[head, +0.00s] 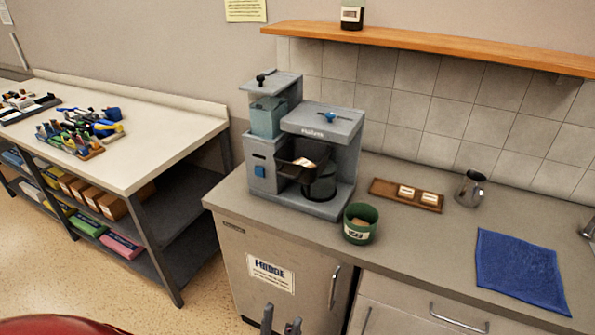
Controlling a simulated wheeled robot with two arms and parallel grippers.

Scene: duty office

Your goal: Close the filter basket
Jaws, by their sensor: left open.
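The grey coffee machine (338,150) stands on the counter near its left end. Its dark filter basket (284,170) sticks out to the left of the brewing column, under the head, and looks swung open. A pale paper filter (304,163) shows in it. A dark carafe (321,187) stands below and to the right of the basket; where they meet is hard to make out. My left gripper (280,324) shows only as two fingertips at the bottom edge, apart and empty, in front of the cabinet and well below the basket. My right gripper is out of view.
A green can (360,229) stands close to the machine's front right. A wooden tray (380,190), a metal jug (470,188) and a blue cloth (518,268) lie further right on the counter. A wooden shelf (430,43) runs above. A cluttered workbench (160,120) stands left.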

